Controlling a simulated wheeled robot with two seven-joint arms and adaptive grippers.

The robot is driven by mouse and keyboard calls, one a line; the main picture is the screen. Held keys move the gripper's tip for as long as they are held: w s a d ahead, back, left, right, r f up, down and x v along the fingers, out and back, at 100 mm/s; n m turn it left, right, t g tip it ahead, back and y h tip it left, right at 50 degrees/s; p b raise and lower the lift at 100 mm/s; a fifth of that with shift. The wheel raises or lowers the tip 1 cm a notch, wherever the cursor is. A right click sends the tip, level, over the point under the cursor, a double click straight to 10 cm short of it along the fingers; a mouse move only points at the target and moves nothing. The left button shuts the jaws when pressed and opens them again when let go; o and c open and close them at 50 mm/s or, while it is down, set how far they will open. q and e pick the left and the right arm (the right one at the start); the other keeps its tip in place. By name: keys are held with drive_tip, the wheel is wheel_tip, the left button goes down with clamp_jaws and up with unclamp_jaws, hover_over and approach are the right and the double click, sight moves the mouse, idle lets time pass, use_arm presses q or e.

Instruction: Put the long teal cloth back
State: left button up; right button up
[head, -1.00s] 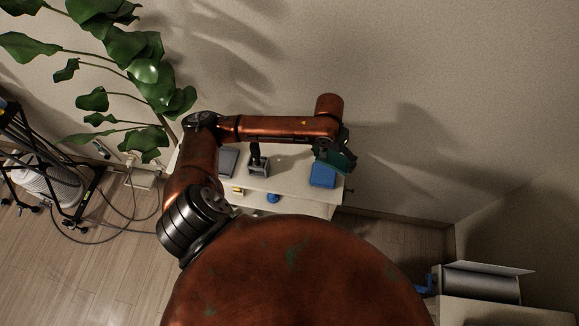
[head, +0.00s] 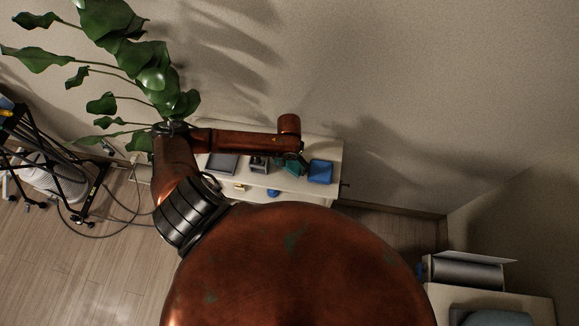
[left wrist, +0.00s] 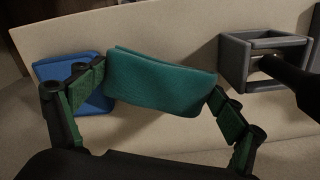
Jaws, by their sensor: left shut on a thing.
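The long teal cloth (left wrist: 160,82) is folded into a thick strip and spans the space between my left gripper's fingers in the left wrist view. My left gripper (left wrist: 158,92) is shut on it, one finger at each end. In the head view the teal cloth (head: 294,169) shows under the end of my left arm, between the blue cloth and a grey holder. I cannot tell whether it touches the cabinet top. My right gripper is not in view.
The pale cabinet top (head: 333,149) carries a blue folded cloth (head: 320,171), a grey open holder (left wrist: 269,62) and a dark grey tray (head: 223,163). A leafy plant (head: 150,75) stands at the left by the wall.

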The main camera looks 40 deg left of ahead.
sight(289, 167)
use_arm(q)
drive_tip(key=shift+f, duration=1.45)
drive_tip(key=o, duration=0.8)
drive_tip(key=shift+f, duration=0.1)
wheel_tip(289, 167, up, 12)
drive_tip(key=shift+r, duration=0.15)
